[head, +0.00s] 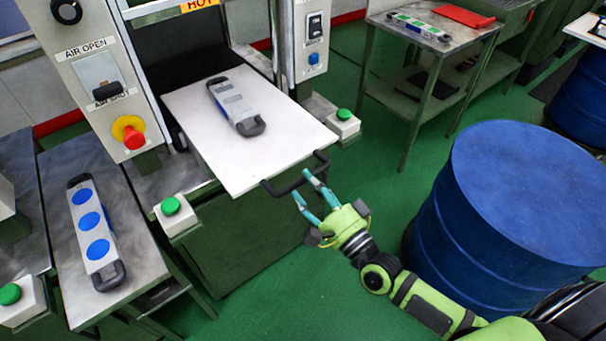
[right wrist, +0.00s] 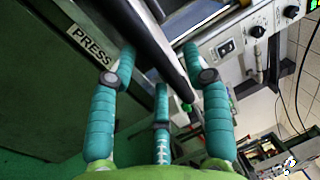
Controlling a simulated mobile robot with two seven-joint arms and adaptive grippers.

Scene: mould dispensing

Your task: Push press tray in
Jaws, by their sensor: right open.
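The press tray (head: 262,158) is a white plate pulled out of the press toward me, with a dark handle (head: 296,180) on its front edge. A grey mould (head: 235,105) with dark ends lies on it. My right gripper (head: 308,188) is open at the handle, its teal fingers pointing at it. In the right wrist view the dark handle bar (right wrist: 160,45) runs between the spread teal fingers (right wrist: 160,90); I cannot tell whether they touch it. My left gripper is not in view.
The press panel (head: 105,85) has a red stop button (head: 128,131). Green buttons (head: 171,206) stand on both sides of the tray. A mould with blue discs (head: 95,230) lies on the left table. A large blue drum (head: 520,200) stands at right. Green floor is clear in front.

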